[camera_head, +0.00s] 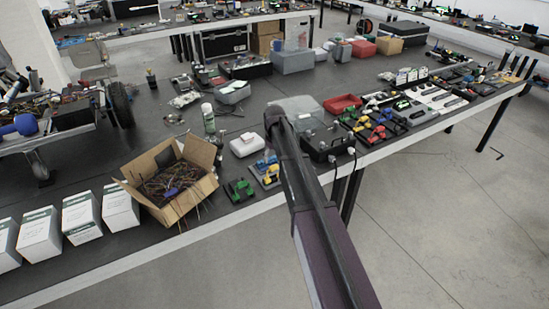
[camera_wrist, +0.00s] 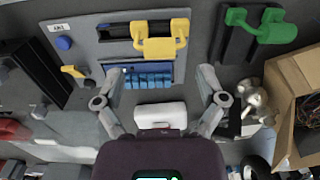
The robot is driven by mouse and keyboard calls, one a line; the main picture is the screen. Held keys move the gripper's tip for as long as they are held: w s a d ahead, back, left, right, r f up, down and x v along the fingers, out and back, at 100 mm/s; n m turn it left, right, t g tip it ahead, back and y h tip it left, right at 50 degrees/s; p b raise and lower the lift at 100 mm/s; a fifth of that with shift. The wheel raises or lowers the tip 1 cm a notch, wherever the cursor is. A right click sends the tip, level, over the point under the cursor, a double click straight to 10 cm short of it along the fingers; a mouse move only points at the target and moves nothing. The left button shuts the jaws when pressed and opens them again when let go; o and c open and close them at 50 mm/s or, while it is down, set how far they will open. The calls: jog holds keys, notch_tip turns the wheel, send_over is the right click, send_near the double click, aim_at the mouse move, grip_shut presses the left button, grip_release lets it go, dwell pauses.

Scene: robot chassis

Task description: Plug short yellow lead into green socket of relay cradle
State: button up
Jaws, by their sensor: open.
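A yellow piece (camera_wrist: 160,40), which may be the short yellow lead, lies on a grey plate (camera_wrist: 112,48) in the wrist view. A ribbed blue block (camera_wrist: 150,77) sits just below it. A smaller yellow part (camera_wrist: 72,72) is at the plate's left. A green piece (camera_wrist: 262,26) on a dark base is to the right; I cannot tell whether it is the green socket. My gripper (camera_wrist: 160,70) is open, its fingers apart on either side of the blue block, with nothing held. In the head view my arm hides part of the bench there.
An open cardboard box (camera_head: 205,172) of thin leads stands left of the green part (camera_head: 240,190) and the yellow-and-blue part (camera_head: 267,172). A white box (camera_head: 247,145) is behind them. A black case (camera_head: 328,142) is right of my arm. Several white cartons (camera_head: 81,218) line the front left.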

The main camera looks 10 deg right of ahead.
jog(key=shift+r+p, duration=1.4)
jog(key=shift+r, duration=0.3)
jog(key=shift+s, duration=0.1)
jog(key=s+m, duration=0.3)
jog(key=s, duration=2.6)
jog(key=shift+a+m, duration=0.3)
jog(key=shift+a, duration=0.05)
